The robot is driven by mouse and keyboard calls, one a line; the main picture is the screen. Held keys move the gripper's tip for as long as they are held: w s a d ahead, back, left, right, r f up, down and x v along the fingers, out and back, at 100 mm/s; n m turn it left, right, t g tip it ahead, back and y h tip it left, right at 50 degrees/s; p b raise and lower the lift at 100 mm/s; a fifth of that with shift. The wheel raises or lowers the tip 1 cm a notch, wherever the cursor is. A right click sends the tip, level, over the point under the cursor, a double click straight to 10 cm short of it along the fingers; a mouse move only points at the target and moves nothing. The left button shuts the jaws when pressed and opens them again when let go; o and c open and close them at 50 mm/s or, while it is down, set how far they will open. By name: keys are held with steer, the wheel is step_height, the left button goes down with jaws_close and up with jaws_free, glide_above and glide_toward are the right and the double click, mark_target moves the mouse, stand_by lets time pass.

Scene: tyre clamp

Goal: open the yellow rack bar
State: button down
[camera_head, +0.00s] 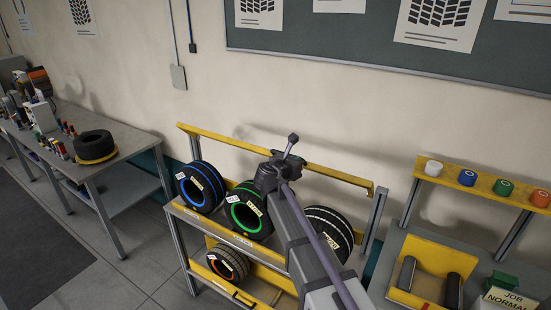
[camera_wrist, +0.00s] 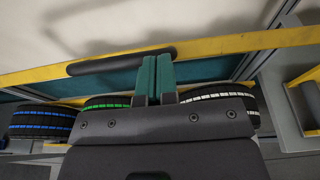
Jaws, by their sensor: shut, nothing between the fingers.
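The yellow rack bar (camera_head: 335,176) runs across the top of the tyre rack, above the upper row of tyres. My wrist and arm cover its middle in the head view. In the wrist view the bar (camera_wrist: 225,45) crosses the whole picture, with a dark cylindrical handle (camera_wrist: 120,61) along it. My gripper (camera_wrist: 151,62) is shut and empty. Its two green fingers are together, their tips by the right part of the handle in the picture. I cannot tell whether they touch the handle or the bar. In the head view the fingers are not clear behind my wrist.
The rack holds blue-striped (camera_head: 201,187), green-striped (camera_head: 248,211) and white-striped (camera_head: 330,229) tyres above, an orange-marked tyre (camera_head: 228,263) below. A workbench (camera_head: 100,185) stands left. At right are a shelf with coloured rolls (camera_head: 467,178) and a yellow roller stand (camera_head: 436,257). A wall is close behind.

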steer(key=w+d+r+p, duration=0.2)
steer(key=w+d+r, duration=0.1)
steer(key=w, duration=0.3)
steer(key=w+d+r+p, duration=0.3)
steer(key=w+d, duration=0.2)
steer(key=w, duration=0.1)
steer(key=shift+d+r, duration=0.3)
steer(key=p+v, duration=0.3)
steer(key=v, duration=0.8)
steer(key=s+d+f+m+g+y+b, duration=0.1)
steer(key=s+f+m+g+y+b, duration=0.3)
steer(key=s+f+m, duration=1)
steer(key=s+d+f+m+g+y+b, duration=0.2)
steer(key=s+f+m+g+b, duration=0.6)
steer(key=s, duration=1.4)
step_height(320, 180, down, 7)
steer(key=m+y+b, duration=0.2)
steer(key=m+b, duration=0.2)
steer(key=m, duration=0.3)
steer(key=shift+f+y, duration=0.2)
steer(key=shift+y, duration=0.2)
